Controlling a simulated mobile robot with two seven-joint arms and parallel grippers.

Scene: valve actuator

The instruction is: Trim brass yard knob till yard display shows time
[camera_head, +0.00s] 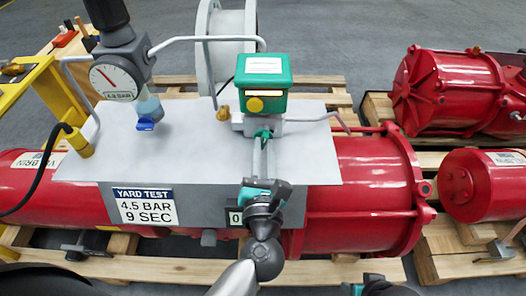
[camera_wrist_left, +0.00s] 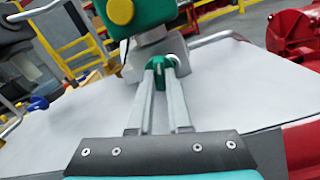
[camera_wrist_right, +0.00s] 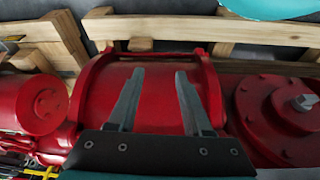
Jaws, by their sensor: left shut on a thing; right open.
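My left gripper (camera_head: 264,142) is shut on a small green knob (camera_wrist_left: 157,70) below the green valve box (camera_head: 263,83). A small brass knob (camera_head: 223,113) sticks out at the lower left of that box, apart from the fingers. The yard display (camera_head: 236,218) on the front panel is mostly hidden by my left wrist; only a "0" shows. The yard test sign (camera_head: 146,206) reads 4.5 BAR, 9 SEC. My right gripper (camera_wrist_right: 157,80) is open and empty, facing a red cylinder (camera_wrist_right: 150,95).
A pressure gauge (camera_head: 113,81) stands at the left of the grey plate (camera_head: 190,150), its small readout apparently 4.8 BAR. Bent grey tubes run over the plate. Other red actuators (camera_head: 450,90) lie on pallets at right. A yellow frame (camera_head: 50,95) stands at left.

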